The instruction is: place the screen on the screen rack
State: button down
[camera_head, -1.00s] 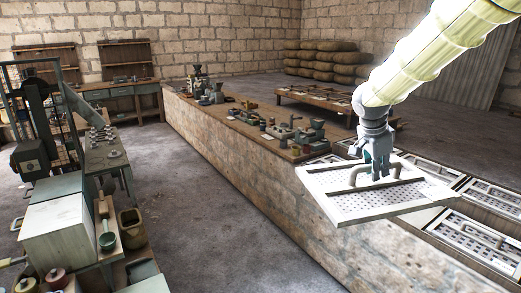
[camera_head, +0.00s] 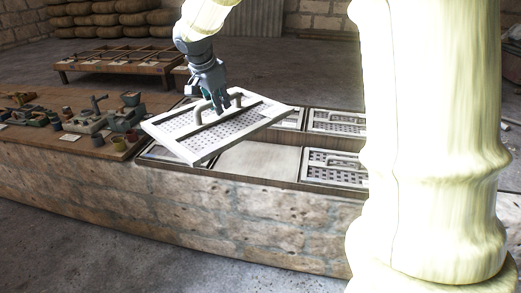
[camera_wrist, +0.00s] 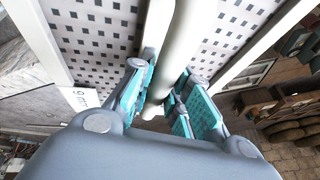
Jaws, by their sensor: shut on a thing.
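The screen (camera_head: 190,150) is a flat white-framed panel with a perforated face and a bar handle. It hangs tilted in the air above the stone counter. My gripper (camera_head: 213,103) is shut on its handle (camera_wrist: 176,55), with teal finger pads on both sides in the wrist view. A small tag reading "9 mm" (camera_wrist: 79,97) shows by the frame. A low wooden rack (camera_head: 118,68) with a divided top stands behind the counter, apart from the screen; I cannot tell if it is the screen rack.
The stone counter (camera_head: 230,205) holds more perforated screens (camera_head: 335,168) in framed bays, with a bare bay (camera_head: 258,163) below the held screen. Small machines (camera_head: 85,122) stand on its left part. Stacked sacks (camera_head: 110,18) are at the back. My arm hides the right side.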

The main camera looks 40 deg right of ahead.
aim_at(258, 158)
jog(key=z, duration=0.4)
jog(key=i, duration=1.45)
jog(key=z, duration=0.4)
